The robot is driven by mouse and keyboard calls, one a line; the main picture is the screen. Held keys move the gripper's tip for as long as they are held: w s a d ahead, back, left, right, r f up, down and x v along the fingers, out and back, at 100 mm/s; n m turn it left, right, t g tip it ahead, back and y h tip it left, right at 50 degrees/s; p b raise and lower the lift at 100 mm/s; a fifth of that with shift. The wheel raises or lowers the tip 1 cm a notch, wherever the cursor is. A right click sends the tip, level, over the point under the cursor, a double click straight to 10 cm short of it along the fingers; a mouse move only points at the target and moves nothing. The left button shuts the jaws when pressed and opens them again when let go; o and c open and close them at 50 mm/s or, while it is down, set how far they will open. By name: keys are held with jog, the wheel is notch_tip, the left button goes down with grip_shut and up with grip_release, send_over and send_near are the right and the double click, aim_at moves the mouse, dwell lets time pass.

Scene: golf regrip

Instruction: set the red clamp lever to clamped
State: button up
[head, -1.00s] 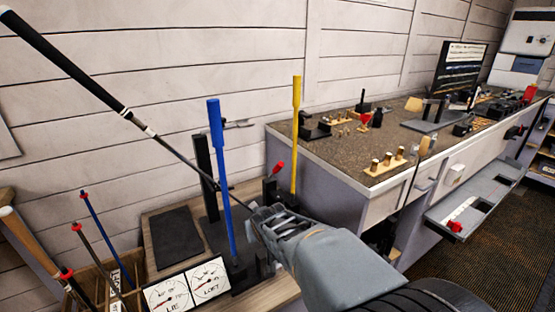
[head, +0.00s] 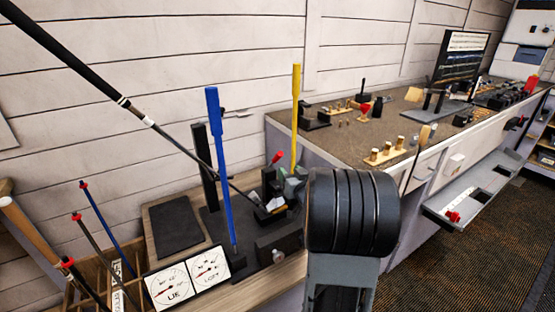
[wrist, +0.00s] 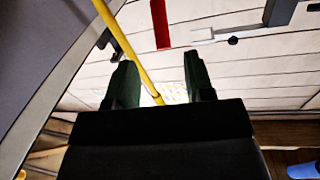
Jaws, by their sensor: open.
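The red clamp lever (head: 277,157) sticks up, tilted a little to the right, from the dark clamp on the bending station in the head view. The wrist view shows a red bar, seemingly this lever (wrist: 160,24), beyond my fingertips and apart from them. My gripper (wrist: 160,75) is open, with nothing held between its dark green fingers. In the head view my gripper (head: 291,180) is just right of and below the lever, partly hidden by my arm. The clamp's base is partly covered there. A club (head: 90,75) slants down to the clamp.
A yellow bar (head: 296,110) rises close behind the lever and passes behind my fingers in the wrist view. A blue bar (head: 218,160) stands left of the clamp. Lie and loft dials (head: 190,277) sit in front. A workbench (head: 345,132) lies to the right.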

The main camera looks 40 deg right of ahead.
aim_at(278, 160)
jog(key=x, duration=1)
jog(key=shift+w, duration=0.2)
jog(key=shift+c, duration=0.2)
grip_shut()
